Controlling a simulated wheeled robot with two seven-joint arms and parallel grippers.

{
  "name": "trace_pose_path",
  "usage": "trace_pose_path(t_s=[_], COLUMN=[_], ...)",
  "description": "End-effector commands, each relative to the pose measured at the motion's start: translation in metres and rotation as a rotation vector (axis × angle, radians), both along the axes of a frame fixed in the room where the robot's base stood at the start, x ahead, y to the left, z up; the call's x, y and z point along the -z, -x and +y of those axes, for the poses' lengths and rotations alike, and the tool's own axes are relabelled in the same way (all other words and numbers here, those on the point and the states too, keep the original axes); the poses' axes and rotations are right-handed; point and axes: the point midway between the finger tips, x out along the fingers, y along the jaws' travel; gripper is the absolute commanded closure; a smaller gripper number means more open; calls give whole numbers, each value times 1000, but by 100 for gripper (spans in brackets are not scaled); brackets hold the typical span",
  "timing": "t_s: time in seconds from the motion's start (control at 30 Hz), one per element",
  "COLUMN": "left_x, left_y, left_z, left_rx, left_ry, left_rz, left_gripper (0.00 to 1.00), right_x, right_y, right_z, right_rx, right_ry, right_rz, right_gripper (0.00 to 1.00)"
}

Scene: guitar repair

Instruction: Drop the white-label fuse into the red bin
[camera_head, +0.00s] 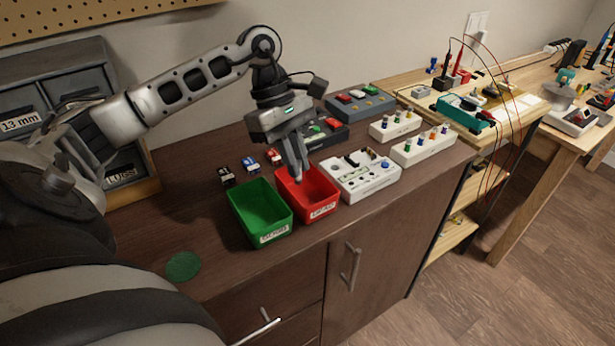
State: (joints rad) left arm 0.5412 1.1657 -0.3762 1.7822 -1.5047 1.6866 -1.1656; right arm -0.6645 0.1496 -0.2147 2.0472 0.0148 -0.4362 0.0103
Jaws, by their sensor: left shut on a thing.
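The red bin (325,214) stands near the front of the brown cabinet top, with a white label on its front wall. My left gripper (298,176) points down over the red bin, its fingers close together at the bin's opening. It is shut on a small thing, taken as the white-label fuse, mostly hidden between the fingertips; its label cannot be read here. The inside of the red bin is partly hidden by the fingers. My right gripper is not in view.
A green bin (260,213) stands just left of the red bin. A white tray (362,180) with small parts is close on its right. Small black, blue and red blocks (250,163) stand behind the bins. A green disc (183,266) lies on the clear front-left top.

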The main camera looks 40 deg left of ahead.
Motion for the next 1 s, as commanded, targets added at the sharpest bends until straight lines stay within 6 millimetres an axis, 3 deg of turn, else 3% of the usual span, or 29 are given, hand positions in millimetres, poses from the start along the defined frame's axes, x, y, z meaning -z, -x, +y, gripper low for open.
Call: trace_pose_path(t_s=[0.03, 0.17, 0.47, 0.5, 0.6, 1.0], left_x=[11, 22, 24, 24, 24, 15], left_y=[0, 0, 0, 0, 0, -1], left_z=[0, 0, 0, 0, 0, 4], left_rx=[0, 1, 1, 1, 1, -1], left_ry=[1, 2, 1, 1, 1, -1], left_rz=[1, 2, 0, 0, 0, -2], left_gripper=[100, 100, 100, 85, 63, 63], right_x=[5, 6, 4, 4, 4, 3], right_y=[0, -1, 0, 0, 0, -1], right_z=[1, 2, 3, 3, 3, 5], right_rx=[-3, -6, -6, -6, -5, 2], right_ry=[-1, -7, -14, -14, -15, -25], right_rz=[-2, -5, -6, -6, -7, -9], right_gripper=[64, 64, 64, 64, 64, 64])
